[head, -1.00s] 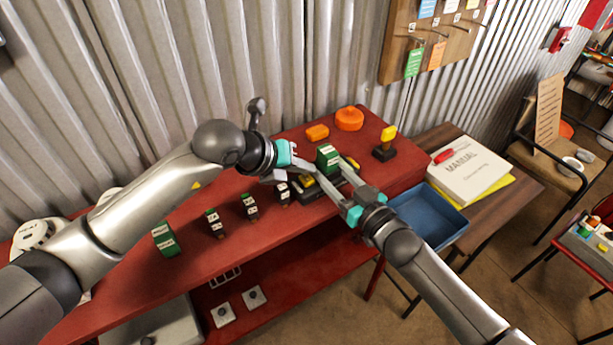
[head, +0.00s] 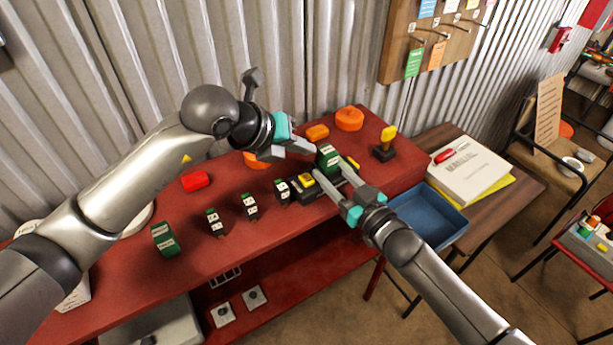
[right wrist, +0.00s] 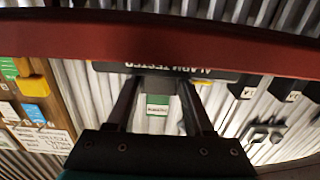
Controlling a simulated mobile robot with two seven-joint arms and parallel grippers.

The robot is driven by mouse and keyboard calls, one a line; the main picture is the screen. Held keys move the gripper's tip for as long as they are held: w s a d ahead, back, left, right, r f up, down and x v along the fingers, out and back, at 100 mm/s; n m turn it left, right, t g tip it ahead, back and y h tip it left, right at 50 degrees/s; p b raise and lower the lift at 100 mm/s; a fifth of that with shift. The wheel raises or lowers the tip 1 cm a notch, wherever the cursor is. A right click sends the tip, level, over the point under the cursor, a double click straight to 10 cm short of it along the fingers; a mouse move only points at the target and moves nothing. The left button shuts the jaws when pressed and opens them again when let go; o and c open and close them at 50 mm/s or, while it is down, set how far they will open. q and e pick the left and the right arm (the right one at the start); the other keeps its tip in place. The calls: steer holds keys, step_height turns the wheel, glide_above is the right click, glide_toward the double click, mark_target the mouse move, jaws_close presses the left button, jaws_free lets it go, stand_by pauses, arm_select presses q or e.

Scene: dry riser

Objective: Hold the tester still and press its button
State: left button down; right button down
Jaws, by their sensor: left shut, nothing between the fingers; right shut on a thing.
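The alarm tester (head: 309,193) is a long black unit on the red bench, with a yellow button (head: 306,180) at its left part and a green-and-white block (head: 328,157) at its back. Its lettered face (right wrist: 170,69) shows upside down in the right wrist view. My right gripper (head: 335,168) is shut on the tester from the front right, one finger each side. Part of the tester is hidden behind these fingers. My left gripper (head: 293,150) is shut and empty, above and behind the button, apart from it.
Several small dark blocks (head: 249,206) and a green block (head: 164,239) stand left along the bench (head: 200,262). Orange items (head: 348,119) and a yellow-topped black stand (head: 385,142) are behind right. A blue tray (head: 430,217) and manual (head: 466,168) lie right on a side table.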

steer(key=shift+f, duration=0.1)
stand_by(0.3)
steer(key=shift+c, duration=1)
jaws_free()
steer(key=shift+s+d, duration=0.1)
